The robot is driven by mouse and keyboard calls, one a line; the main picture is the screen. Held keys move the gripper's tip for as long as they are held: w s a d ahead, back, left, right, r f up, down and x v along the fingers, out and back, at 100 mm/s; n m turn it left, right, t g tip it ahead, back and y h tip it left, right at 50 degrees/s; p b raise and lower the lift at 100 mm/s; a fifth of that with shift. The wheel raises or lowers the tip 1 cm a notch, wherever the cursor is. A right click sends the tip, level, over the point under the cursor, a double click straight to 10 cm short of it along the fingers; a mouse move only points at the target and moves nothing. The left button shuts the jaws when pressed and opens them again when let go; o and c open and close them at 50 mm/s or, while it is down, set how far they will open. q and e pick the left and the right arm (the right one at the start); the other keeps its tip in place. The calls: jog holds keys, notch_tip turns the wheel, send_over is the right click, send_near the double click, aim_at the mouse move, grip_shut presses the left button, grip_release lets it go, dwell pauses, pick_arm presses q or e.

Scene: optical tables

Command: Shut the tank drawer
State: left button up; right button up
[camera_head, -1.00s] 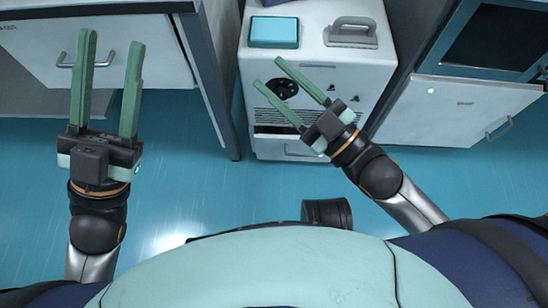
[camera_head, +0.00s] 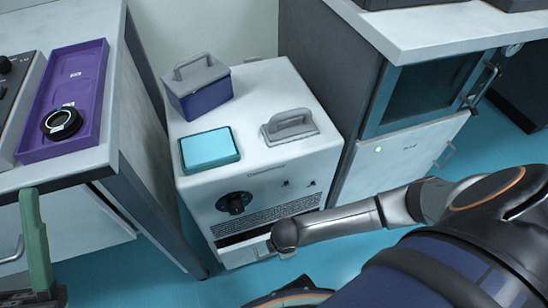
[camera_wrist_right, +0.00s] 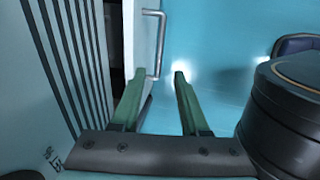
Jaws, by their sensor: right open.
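The tank drawer (camera_head: 247,252) is at the foot of the white cabinet (camera_head: 262,160). It stands partly out, with a dark gap behind its white front. In the right wrist view its front (camera_wrist_right: 141,40) carries a grey bar handle (camera_wrist_right: 152,45). My right gripper (camera_wrist_right: 158,78) is open and empty, its fingertips near the lower end of the handle. I cannot tell whether the left-hand finger touches the front. My arm hides this gripper in the head view. My left gripper (camera_head: 30,195) is cut off by the left edge; one green finger shows, set apart, with nothing held.
A teal box (camera_head: 209,149), a blue case with grey lid (camera_head: 199,88) and a grey handle plate (camera_head: 290,126) are on the cabinet top. A table with a purple tray (camera_head: 92,95) stands left. A white-topped bench (camera_head: 435,25) stands right. Blue floor lies in front.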

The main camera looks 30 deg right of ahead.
aim_at(276, 254)
jog(key=f+b, duration=0.1)
jog(key=f, duration=0.2)
jog(key=w+f+b, duration=0.1)
jog(key=f+b, duration=0.1)
jog(key=f, duration=0.1)
jog(key=f+b, duration=0.2)
jog(key=f, duration=0.1)
jog(key=shift+w+d+f, duration=0.15)
jog(key=shift+w+f, duration=0.15)
jog(key=shift+w, duration=0.05)
pick_arm(q)
notch_tip(276, 254, down, 8)
jog(key=d+b, duration=0.1)
jog(key=shift+w+r+g, duration=0.15)
jog(key=shift+g, duration=0.25)
pick_arm(e)
jog(key=shift+w+f, duration=0.15)
jog(key=shift+f, duration=0.25)
jog(key=shift+c, duration=0.2)
grip_shut()
